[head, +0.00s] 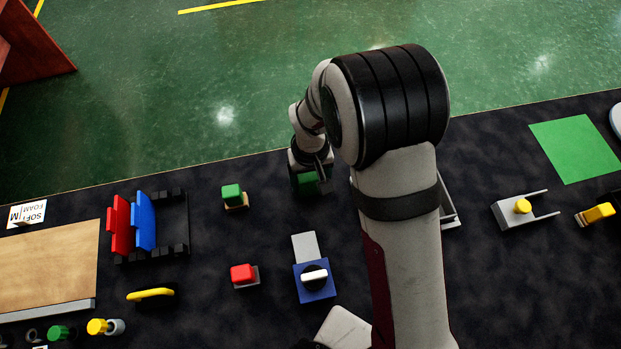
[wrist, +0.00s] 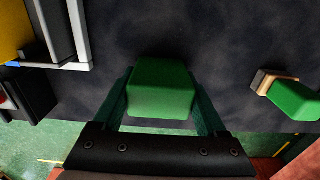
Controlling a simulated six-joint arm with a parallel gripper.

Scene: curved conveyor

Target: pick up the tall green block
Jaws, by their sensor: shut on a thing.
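A green block (wrist: 161,92) sits between the two fingers of my gripper (wrist: 161,76) in the wrist view. The fingers touch it on both sides, and my gripper is shut on it. In the head view my gripper (head: 316,174) is near the mat's far edge, and the green block (head: 304,183) shows partly below it. I cannot tell whether the block touches the mat. A second green block (head: 232,194) stands on a small wooden base to the left; it also shows at the right of the wrist view (wrist: 294,100).
A red block (head: 243,273) and a blue box with a knob (head: 315,288) stand nearer. A black rack with red and blue plates (head: 144,221) is at the left. A grey tray (head: 449,205) lies right, partly behind my arm. A green square (head: 575,148) lies far right.

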